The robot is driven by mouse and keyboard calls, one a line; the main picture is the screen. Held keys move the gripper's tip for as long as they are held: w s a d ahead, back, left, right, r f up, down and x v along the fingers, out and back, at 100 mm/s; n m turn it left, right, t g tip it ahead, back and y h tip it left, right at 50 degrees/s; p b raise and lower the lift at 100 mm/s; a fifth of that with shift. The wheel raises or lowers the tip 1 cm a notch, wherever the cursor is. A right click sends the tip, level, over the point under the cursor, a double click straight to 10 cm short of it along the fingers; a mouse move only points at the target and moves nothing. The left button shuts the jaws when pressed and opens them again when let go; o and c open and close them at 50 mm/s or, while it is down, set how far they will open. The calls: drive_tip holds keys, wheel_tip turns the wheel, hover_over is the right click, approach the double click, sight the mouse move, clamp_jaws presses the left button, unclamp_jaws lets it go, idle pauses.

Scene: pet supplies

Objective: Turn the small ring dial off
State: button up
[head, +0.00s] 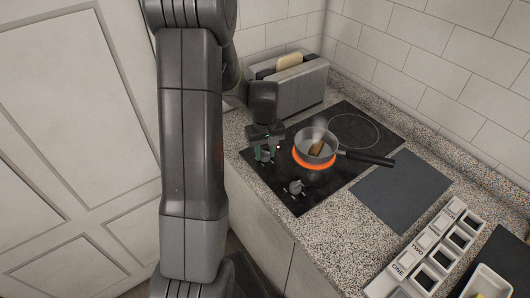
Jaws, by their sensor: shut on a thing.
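The black hob (300,206) is set in the granite counter. Its front ring (315,166) glows orange under a grey saucepan. The back ring (353,130) is a thin unlit outline. My gripper (265,154) points down over the hob's left edge, its green fingertips shut on a dial there. The dial is mostly hidden between the fingers, so its setting cannot be read. A second grey dial (295,187) stands free at the front edge. A small red light (278,147) shows beside my gripper. No label tells which dial serves which ring.
The saucepan (317,144) holds something brown and its handle (366,158) points right. A toaster (288,85) with bread stands behind my gripper. A dark mat (403,190), a white labelled organiser (424,252) and a white dish (489,284) are to the right.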

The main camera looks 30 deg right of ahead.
sight(265, 152)
drive_tip(key=n+b, duration=0.2)
drive_tip(key=n, duration=0.4)
drive_tip(key=n+b, duration=0.2)
drive_tip(key=n, duration=0.4)
drive_tip(key=shift+r, duration=0.1)
idle(0.6)
drive_tip(key=o, duration=1)
wheel_tip(265, 152, up, 14)
drive_tip(key=shift+f+b, duration=0.15)
drive_tip(key=shift+b, duration=0.2)
drive_tip(key=shift+f, duration=0.1)
